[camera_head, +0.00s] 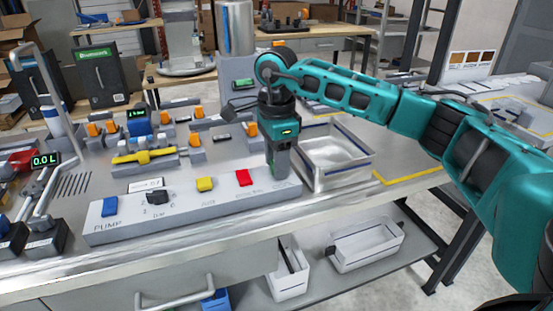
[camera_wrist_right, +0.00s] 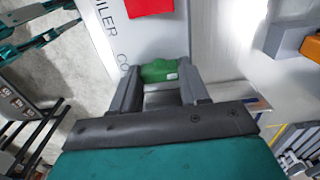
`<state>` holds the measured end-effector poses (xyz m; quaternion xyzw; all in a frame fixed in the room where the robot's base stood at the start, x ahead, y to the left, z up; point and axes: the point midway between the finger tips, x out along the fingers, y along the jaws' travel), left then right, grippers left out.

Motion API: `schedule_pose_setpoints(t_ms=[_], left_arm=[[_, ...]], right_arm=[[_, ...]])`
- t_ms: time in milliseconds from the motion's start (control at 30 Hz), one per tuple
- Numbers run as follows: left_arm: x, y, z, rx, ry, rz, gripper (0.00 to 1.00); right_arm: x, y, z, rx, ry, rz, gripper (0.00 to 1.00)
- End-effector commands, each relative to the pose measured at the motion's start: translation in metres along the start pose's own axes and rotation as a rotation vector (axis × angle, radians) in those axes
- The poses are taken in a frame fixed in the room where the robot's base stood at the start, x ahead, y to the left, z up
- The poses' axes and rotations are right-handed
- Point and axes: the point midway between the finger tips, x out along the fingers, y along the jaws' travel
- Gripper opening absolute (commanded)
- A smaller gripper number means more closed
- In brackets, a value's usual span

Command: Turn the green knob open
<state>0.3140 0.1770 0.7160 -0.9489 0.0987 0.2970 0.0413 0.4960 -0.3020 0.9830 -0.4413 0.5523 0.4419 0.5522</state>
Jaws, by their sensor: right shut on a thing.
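The green knob (camera_wrist_right: 159,70) sits at the end of the grey control panel, and in the right wrist view it shows between my two right fingers. My right gripper (camera_wrist_right: 160,88) is shut on the green knob, one finger on each side. In the head view my right gripper (camera_head: 281,172) points straight down at the right end of the panel (camera_head: 130,230), hiding most of the knob. The red knob (camera_head: 243,178) is just left of it and also shows in the right wrist view (camera_wrist_right: 150,6). My left gripper is not in view.
A yellow knob (camera_head: 204,184), a black dial (camera_head: 158,197) and a blue knob (camera_head: 110,206) line the panel. An open metal tray (camera_head: 345,178) stands close on the right of my gripper. Yellow and orange valves fill the bench behind. White bins are on the shelf below.

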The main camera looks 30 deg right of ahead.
Motion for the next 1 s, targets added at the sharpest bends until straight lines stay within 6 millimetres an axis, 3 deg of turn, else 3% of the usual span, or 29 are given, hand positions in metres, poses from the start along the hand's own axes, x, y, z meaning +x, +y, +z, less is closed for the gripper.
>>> schedule_pose_setpoints(t_ms=[100, 133, 367, 733, 1000], left_arm=[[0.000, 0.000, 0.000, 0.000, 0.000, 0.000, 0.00], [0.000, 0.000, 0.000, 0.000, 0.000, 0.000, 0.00], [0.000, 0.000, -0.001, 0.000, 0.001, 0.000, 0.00], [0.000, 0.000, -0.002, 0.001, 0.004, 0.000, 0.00], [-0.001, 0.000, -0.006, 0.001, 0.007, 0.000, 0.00]], right_arm=[[-0.002, -0.001, 0.001, -0.004, -0.002, -0.004, 0.14], [-0.002, -0.001, 0.001, -0.004, -0.002, -0.004, 0.47], [-0.001, 0.000, 0.000, -0.003, -0.001, -0.002, 0.69], [-0.009, -0.001, 0.001, -0.001, -0.001, -0.003, 0.70], [-0.063, -0.001, 0.001, -0.002, -0.003, -0.007, 0.70]])
